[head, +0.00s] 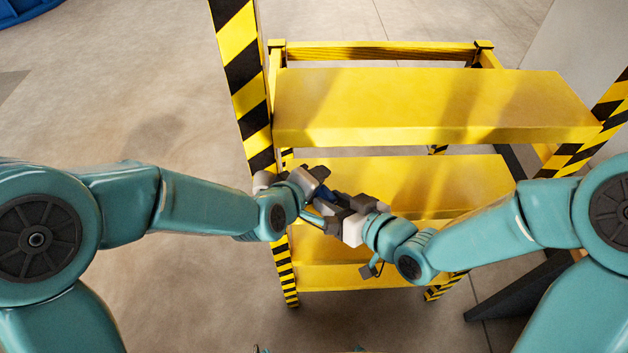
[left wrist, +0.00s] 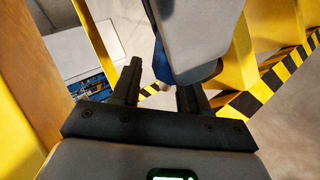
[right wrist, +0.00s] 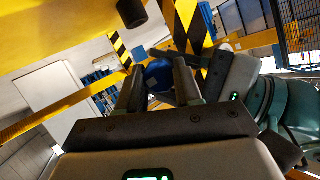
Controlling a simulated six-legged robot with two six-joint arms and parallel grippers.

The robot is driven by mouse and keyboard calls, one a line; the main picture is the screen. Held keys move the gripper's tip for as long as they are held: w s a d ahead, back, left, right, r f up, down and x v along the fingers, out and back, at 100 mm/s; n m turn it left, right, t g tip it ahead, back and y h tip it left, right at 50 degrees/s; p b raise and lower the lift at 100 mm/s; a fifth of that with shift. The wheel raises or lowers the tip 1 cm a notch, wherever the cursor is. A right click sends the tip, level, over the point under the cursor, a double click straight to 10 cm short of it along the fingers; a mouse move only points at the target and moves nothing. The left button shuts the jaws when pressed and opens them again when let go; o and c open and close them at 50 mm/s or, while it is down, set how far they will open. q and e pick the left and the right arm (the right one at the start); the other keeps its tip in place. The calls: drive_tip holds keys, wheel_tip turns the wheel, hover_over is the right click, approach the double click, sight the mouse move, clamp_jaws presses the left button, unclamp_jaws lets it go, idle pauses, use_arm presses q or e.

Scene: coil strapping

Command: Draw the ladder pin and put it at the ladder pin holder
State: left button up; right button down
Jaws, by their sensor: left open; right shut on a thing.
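A blue piece, which looks like the ladder pin's head (head: 329,196), shows between my two grippers beside the striped left post of the yellow ladder (head: 430,108). My right gripper (head: 330,206) is shut on it; the blue rounded head (right wrist: 158,73) sits between the fingers in the right wrist view. My left gripper (head: 316,186) is open, close against the right one. In the left wrist view the blue piece (left wrist: 162,66) shows between the open fingers, partly covered by my right gripper's grey body. The pin's shaft is hidden. I cannot make out the pin holder.
A dark short cylinder (right wrist: 131,12) hangs at the top of the right wrist view. Black-and-yellow striped posts (head: 240,70) flank the steps. The floor (head: 130,120) left of the ladder is clear. A blue object (head: 24,9) lies at the far left.

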use_arm(q)
drive_tip(key=c, duration=0.6)
clamp_jaws()
drive_tip(key=shift+d+r, duration=0.1)
use_arm(e)
drive_tip(key=c, duration=1)
unclamp_jaws()
drive_tip(key=o, duration=0.3)
